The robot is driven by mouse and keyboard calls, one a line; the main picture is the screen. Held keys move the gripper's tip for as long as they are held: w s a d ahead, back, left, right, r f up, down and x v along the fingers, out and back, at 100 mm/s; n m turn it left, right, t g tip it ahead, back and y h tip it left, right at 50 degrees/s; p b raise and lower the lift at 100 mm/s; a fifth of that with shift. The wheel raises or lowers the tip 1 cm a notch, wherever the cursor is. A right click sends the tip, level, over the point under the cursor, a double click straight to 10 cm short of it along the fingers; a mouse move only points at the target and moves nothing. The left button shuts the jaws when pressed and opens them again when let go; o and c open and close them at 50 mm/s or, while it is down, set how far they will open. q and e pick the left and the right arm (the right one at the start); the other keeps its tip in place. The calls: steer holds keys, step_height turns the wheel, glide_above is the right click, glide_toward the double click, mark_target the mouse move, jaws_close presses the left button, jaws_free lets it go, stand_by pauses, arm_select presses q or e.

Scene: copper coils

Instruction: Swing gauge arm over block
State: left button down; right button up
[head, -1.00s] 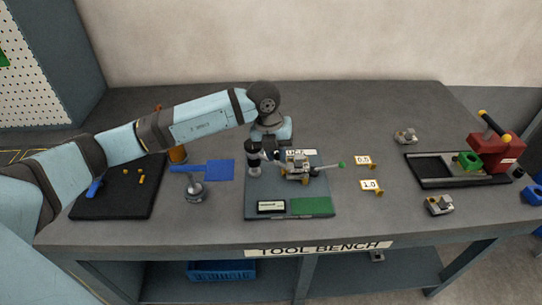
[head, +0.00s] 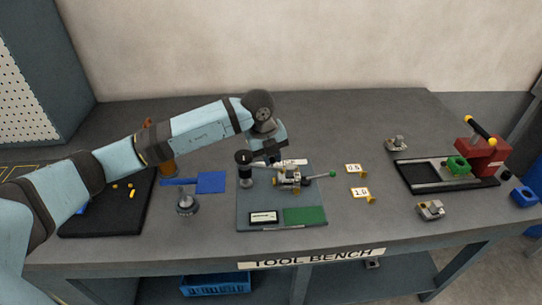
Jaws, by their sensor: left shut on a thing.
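A grey gauge board (head: 246,203) lies on the middle of the bench. A dark gauge post (head: 245,172) stands at its left, with a dark gauge arm (head: 262,163) beside it, reaching right. A small metal block assembly (head: 289,180) with brass parts sits on the board, and a rod with a green knob (head: 333,174) sticks out to its right. My left gripper (head: 273,159) reaches down from above between post and block. It is shut on what looks like the gauge arm; its fingertips are partly hidden. My right gripper is not in view.
Tags (head: 353,169) marked 0.5 and 1.0 lie right of the board. Loose metal blocks (head: 430,210) and a red press (head: 478,157) are further right. A blue pad (head: 212,183), a round metal piece (head: 187,204) and a black mat (head: 100,220) are left.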

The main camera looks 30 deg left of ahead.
arm_select(q)
steer(key=shift+w+r, duration=0.1)
steer(key=c, duration=1)
jaws_free()
steer(key=r, duration=0.4)
steer(key=s+a+r, duration=0.1)
steer(key=r, duration=0.4)
steer(key=s+a+r, duration=0.1)
steer(key=r, duration=0.3)
steer(key=shift+r, duration=0.25)
